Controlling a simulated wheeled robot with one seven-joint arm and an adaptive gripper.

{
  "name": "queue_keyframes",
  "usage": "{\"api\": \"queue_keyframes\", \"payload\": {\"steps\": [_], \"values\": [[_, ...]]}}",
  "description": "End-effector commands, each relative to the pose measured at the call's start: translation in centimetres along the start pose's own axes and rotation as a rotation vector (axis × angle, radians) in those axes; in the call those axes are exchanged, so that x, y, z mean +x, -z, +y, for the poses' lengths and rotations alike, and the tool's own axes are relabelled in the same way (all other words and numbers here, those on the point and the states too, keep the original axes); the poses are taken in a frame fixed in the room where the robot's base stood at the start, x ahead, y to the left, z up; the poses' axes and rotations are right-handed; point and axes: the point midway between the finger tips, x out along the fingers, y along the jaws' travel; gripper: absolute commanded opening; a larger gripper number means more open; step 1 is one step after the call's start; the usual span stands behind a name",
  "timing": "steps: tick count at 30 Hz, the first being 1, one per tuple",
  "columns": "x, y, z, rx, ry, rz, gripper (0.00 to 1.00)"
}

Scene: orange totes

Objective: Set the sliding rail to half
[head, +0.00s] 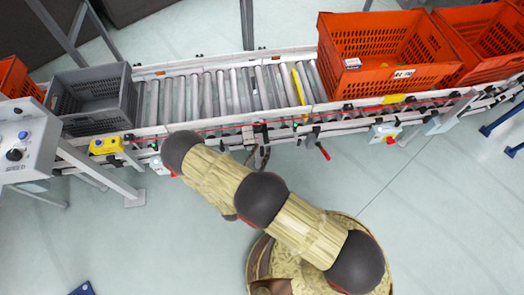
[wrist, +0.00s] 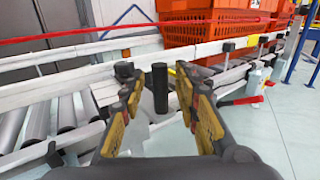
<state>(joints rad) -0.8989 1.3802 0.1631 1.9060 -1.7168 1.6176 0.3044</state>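My gripper (wrist: 160,80) is open in the wrist view, with its yellow-padded fingers spread apart. A short upright black handle (wrist: 160,98) stands between the fingers; I cannot tell whether either pad touches it. Pale rails (wrist: 70,62) of the conveyor run behind the fingers. In the head view the front rail (head: 215,126) runs along the roller conveyor, and a dark fitting (head: 262,133) sits on it near the middle. The arm hides most of the gripper in the head view. Which part slides, and its exact setting, cannot be told.
Orange totes (head: 375,92) stand on the conveyor at the right, a grey crate (head: 95,117) at the left. Bare rollers (head: 205,95) lie between. A control box (head: 22,142) is far left. A red lever (head: 323,152) sticks out in front. The floor (head: 440,215) is clear at right.

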Motion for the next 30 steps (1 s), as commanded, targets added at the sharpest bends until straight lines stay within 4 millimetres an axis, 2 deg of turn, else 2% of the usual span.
{"api": "queue_keyframes", "payload": {"steps": [4,13,30], "values": [[0.93,0.06,-0.08,0.0,0.001,0.001,0.32],[1.09,-0.01,-0.02,0.0,0.0,0.001,0.32],[1.07,0.0,-0.03,0.0,0.0,0.001,0.0]]}}
